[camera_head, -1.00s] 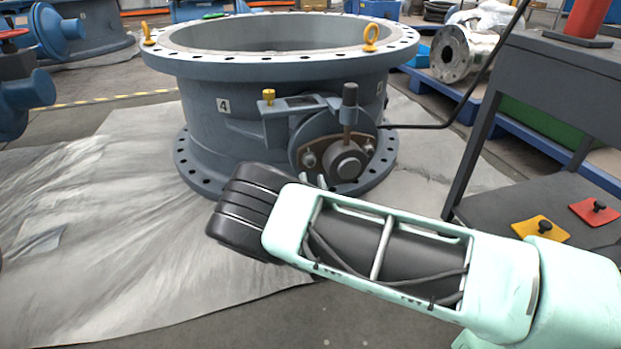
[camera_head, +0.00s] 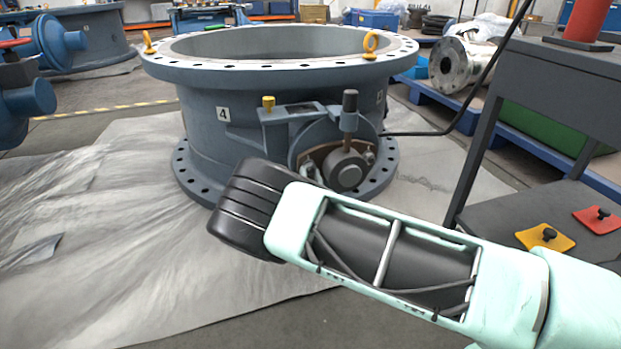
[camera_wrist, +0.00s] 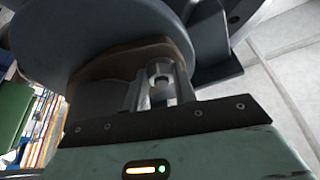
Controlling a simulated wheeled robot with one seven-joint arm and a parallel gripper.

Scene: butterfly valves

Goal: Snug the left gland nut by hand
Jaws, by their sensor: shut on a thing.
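The left gland nut (camera_wrist: 161,72) is a small grey nut at the brown gland flange (camera_wrist: 128,58) in the wrist view. My gripper (camera_wrist: 164,83) is shut on it, with one finger on each side. The right gland nut (camera_head: 370,158) shows at the flange's right end. The big blue-grey butterfly valve (camera_head: 225,145) lies flat, labelled 4.
A dark cart (camera_head: 515,195) stands close on the right, with yellow (camera_head: 545,238) and red (camera_head: 598,219) plates on its lower shelf. Grey sheeting (camera_head: 110,220) covers open floor on the left.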

